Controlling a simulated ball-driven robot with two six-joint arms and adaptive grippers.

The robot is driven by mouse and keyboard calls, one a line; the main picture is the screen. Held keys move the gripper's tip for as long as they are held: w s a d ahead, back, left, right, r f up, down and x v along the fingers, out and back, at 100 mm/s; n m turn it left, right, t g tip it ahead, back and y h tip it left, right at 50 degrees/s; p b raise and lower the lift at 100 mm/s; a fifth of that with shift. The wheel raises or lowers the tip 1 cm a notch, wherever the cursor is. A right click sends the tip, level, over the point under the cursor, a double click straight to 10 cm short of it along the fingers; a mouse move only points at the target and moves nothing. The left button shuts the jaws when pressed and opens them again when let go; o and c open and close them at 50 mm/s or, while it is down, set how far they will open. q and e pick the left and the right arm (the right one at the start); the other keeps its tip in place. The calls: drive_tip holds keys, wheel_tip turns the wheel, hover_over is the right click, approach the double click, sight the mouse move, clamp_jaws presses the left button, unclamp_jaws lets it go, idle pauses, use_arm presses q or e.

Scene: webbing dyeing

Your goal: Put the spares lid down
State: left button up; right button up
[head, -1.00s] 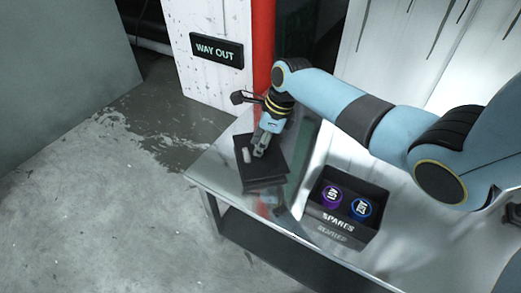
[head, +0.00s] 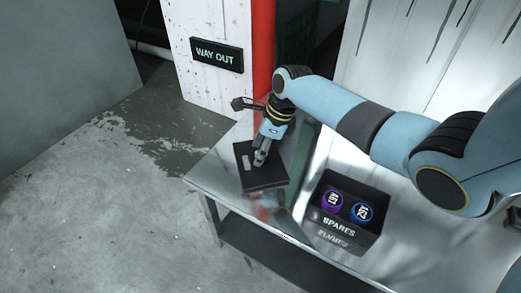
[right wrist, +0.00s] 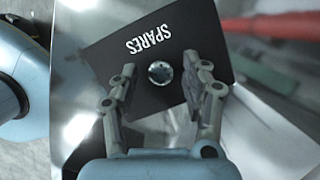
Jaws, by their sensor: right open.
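The spares lid (head: 265,178) is a flat black square lying at the far left end of the metal table. In the right wrist view the lid (right wrist: 112,62) shows white SPARES lettering and a round silvery knob (right wrist: 160,73). My right gripper (head: 259,160) is just above the lid, pointing down. In the right wrist view its fingers (right wrist: 160,86) are apart, one on each side of the knob, with a gap to it. The black spares box (head: 338,225) stands uncovered to the right, holding a purple and a blue round item. My left gripper is not in view.
The shiny table (head: 225,186) has bare room between the lid and the box. A red post (head: 263,45) and a white panel with a WAY OUT sign (head: 216,54) stand behind the lid. Concrete floor lies to the left.

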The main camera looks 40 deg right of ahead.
sight(273, 161)
use_arm(q)
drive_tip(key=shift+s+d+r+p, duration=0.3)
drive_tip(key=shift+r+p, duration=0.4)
drive_tip(key=shift+p, duration=0.15)
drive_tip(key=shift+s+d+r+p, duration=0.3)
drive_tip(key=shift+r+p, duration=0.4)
drive_tip(key=shift+p, duration=0.15)
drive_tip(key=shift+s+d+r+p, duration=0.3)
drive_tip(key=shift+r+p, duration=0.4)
drive_tip(key=shift+p, duration=0.15)
use_arm(e)
drive_tip(key=v, duration=1.1)
drive_tip(key=shift+r, duration=0.3)
drive_tip(key=shift+d, duration=0.1)
